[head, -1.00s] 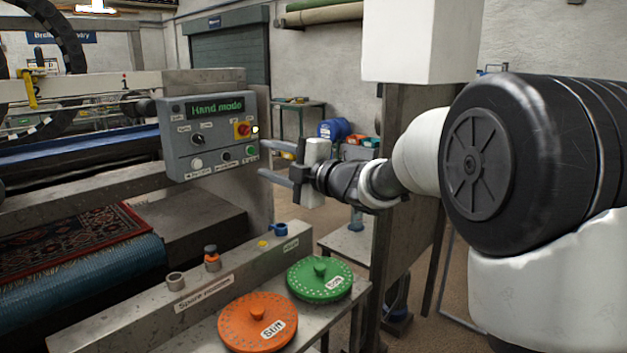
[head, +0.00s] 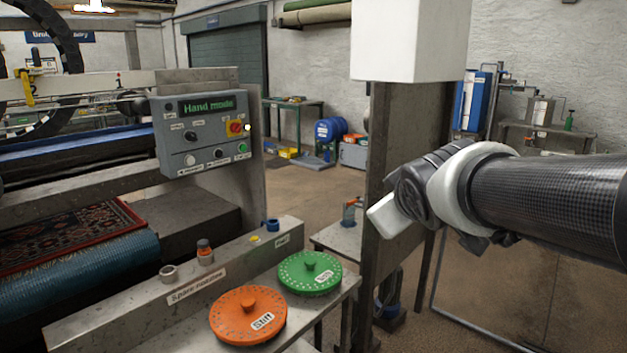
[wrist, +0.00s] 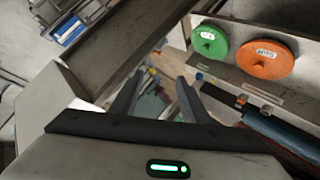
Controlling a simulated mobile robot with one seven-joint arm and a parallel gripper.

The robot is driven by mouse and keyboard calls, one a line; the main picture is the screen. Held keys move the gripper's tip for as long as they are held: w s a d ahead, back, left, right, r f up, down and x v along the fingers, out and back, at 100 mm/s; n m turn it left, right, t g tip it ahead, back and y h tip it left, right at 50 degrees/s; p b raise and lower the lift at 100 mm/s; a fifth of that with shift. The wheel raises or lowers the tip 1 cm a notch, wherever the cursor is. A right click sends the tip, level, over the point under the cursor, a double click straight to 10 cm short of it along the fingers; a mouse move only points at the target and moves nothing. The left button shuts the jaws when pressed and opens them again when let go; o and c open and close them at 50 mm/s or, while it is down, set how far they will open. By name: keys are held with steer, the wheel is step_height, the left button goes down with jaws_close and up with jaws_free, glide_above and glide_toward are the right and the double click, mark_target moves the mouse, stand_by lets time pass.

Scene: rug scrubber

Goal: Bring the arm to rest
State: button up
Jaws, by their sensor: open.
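My gripper shows in the wrist view (wrist: 160,80) with its two dark fingers apart and nothing between them. In the head view its pale body (head: 388,216) is in front of the grey post, right of the control panel and well clear of it; its fingers cannot be made out there. My arm reaches in from the right edge. The grey control panel (head: 176,150) is at the left, and its green display reads "Hand mode".
A grey post (head: 393,130) carrying a white box (head: 410,40) stands close behind my gripper. An orange disc (head: 230,322) and a green disc (head: 296,280) lie on the bench at the front. A patterned rug (head: 60,238) is at the left. Open floor lies behind.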

steer(key=s+f+m+g, duration=0.3)
steer(key=s+f, duration=0.3)
steer(key=s, duration=0.5)
steer(key=s+f+m+g, duration=0.3)
steer(key=s+f+m, duration=0.15)
steer(key=s, duration=0.65)
step_height(320, 180, up, 18)
steer(key=p, duration=1.8)
steer(key=shift+a+n+y+p, duration=0.15)
steer(key=shift+n+y+p, duration=0.2)
steer(key=shift+y+p, duration=0.05)
steer(key=shift+f, duration=0.1)
steer(key=shift+c, duration=1.2)
steer(key=shift+a, duration=0.1)
steer(key=shift+c, duration=0.2)
